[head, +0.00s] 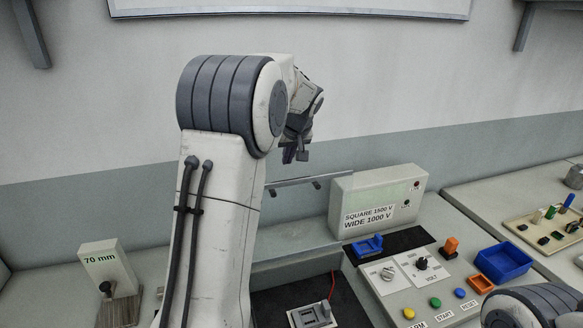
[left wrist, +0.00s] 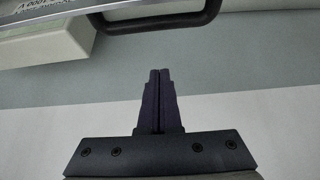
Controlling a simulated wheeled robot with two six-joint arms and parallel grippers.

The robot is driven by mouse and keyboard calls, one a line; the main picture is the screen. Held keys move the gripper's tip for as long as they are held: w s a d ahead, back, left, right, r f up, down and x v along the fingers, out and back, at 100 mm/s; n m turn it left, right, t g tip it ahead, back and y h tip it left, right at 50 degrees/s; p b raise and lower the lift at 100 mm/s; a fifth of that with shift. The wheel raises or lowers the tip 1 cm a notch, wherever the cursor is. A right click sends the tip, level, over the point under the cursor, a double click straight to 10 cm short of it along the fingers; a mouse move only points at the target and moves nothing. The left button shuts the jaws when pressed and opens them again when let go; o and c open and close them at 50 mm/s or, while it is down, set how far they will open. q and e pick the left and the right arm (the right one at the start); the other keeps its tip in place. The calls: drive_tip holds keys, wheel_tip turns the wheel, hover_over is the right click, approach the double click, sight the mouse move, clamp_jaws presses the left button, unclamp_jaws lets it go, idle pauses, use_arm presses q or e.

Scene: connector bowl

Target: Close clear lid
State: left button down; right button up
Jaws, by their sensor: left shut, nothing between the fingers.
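The clear lid (head: 310,180) stands raised behind a dark-floored bay, its metal top edge showing just right of my left arm. The rest of the lid is see-through and hard to make out, and my arm covers its left part. In the left wrist view, a dark handle (left wrist: 160,22) and a metal edge cross the top. My left gripper (head: 294,156) is shut and empty, above the lid's top edge in the head view. Its closed fingers (left wrist: 160,75) point toward the handle in the wrist view, with a gap between. My right gripper is out of view.
A grey box labelled "SQUARE 1500 V / WIDE 1000 V" (head: 376,187) stands right of the lid. A fixture (head: 313,316) sits in the bay (head: 270,303). Knobs, coloured buttons and a blue bin (head: 502,264) are at right. A "70 mm" block (head: 108,266) is at left.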

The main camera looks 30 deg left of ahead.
use_arm(q)
drive_tip(key=f, duration=0.1)
drive_tip(key=s+d+f+p, duration=0.1)
drive_tip(key=d+f, duration=0.1)
drive_tip(key=shift+s+f+p, duration=0.1)
drive_tip(key=shift+s+p, duration=0.25)
drive_tip(key=shift+s, duration=0.05)
